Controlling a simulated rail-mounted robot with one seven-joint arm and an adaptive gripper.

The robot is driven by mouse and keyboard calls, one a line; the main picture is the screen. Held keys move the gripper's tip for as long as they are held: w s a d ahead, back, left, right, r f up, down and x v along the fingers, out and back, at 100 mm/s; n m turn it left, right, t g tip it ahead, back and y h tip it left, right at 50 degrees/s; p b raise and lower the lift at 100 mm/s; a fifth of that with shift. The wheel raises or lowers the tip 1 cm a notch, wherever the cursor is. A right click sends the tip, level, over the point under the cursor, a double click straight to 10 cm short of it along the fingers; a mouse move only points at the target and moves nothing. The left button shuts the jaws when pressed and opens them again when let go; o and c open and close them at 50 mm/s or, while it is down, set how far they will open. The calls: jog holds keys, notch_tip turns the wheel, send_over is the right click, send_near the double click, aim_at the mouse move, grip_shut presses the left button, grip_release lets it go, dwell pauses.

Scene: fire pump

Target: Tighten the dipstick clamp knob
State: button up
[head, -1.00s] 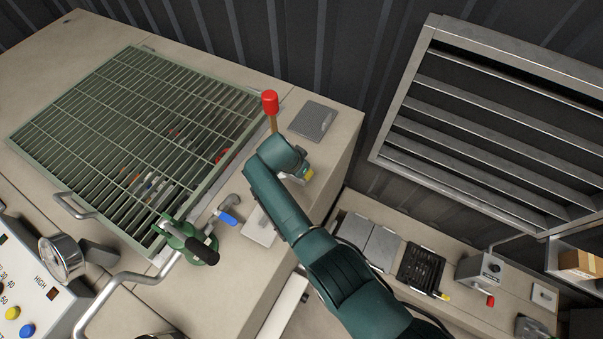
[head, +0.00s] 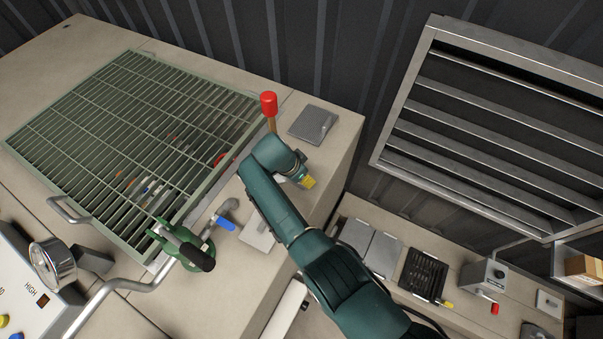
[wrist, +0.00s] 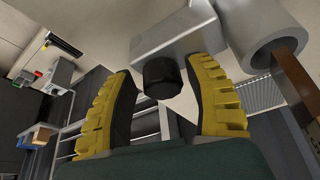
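The black clamp knob (wrist: 161,78) shows in the wrist view, pointing down from a grey clamp block (wrist: 178,38). The block sits beside a grey tube (wrist: 262,38), and the flat brown dipstick (wrist: 297,88) runs out of it at the right. In the head view the dipstick's red handle (head: 269,104) stands up behind my arm. My gripper (wrist: 160,70) is open, with one yellow-padded finger on each side of the knob. A gap shows on the left and a narrower one on the right. In the head view only a yellow pad (head: 308,183) shows; the knob is hidden there.
A green grating (head: 130,130) covers the bench top at left. A green valve with a black handle (head: 195,255) and a blue-handled tap (head: 225,222) stand near my arm. A grey plate (head: 314,124) lies behind it. A louvred vent (head: 500,130) is on the wall.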

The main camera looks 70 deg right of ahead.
jog(key=shift+o, duration=0.2)
jog(key=shift+w+r, duration=0.1)
jog(key=shift+r, duration=0.15)
jog(key=v, duration=1.1)
jog(key=shift+a+r, duration=0.2)
jog(key=shift+r, duration=0.1)
